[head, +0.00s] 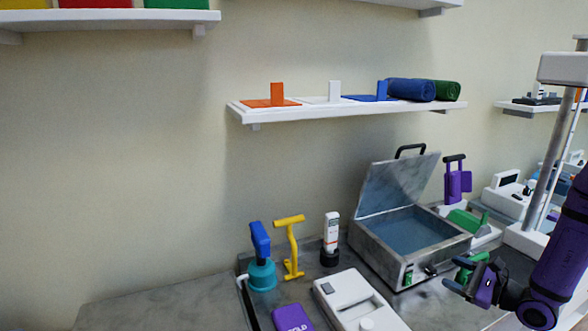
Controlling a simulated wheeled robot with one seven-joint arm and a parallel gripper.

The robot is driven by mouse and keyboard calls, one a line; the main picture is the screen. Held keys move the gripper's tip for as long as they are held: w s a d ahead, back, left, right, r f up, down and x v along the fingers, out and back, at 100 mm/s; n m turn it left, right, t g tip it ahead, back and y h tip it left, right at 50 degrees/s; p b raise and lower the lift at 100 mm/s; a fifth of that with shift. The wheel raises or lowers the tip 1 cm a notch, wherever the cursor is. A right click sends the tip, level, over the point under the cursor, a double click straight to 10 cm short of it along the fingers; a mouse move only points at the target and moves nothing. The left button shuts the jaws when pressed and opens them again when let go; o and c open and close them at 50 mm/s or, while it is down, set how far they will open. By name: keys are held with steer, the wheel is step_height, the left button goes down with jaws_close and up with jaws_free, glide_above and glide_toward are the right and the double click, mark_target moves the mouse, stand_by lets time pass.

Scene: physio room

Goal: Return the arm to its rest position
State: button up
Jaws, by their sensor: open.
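My arm (562,255) is purple with black joints and comes in from the right edge of the head view. It slopes down to my gripper (454,276), at the lower right. The gripper is open, its dark fingers pointing left. It appears in front of the right side of the open grey case (405,262). No held object shows between the fingers. A small green thing shows close behind the fingers, partly hidden by them. I cannot tell whether anything touches.
The counter (160,302) holds a blue-and-teal tool (262,262), a yellow stand (290,247), a white tube (331,232), a white device (352,300) and a purple box (292,318). A shelf (340,112) is above. The counter's left part is clear.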

steer(key=s+a+r+n+g, duration=0.5)
steer(key=a+r+n+g, duration=0.15)
steer(key=a+r, duration=0.2)
steer(key=s+a+r+n+g, duration=0.6)
steer(key=a+r+n, duration=0.1)
steer(key=r, duration=0.3)
steer(key=s+d+r+n+t+h, duration=0.1)
steer(key=s+r+n+t+h, duration=0.3)
steer(key=s+r+n+h, duration=0.4)
steer(key=shift+s+d+r+h, duration=0.25)
steer(key=shift+s+r+h, duration=1.15)
steer(key=shift+s+r, duration=1.5)
steer(key=shift+s+f, duration=0.4)
steer(key=shift+f, duration=0.1)
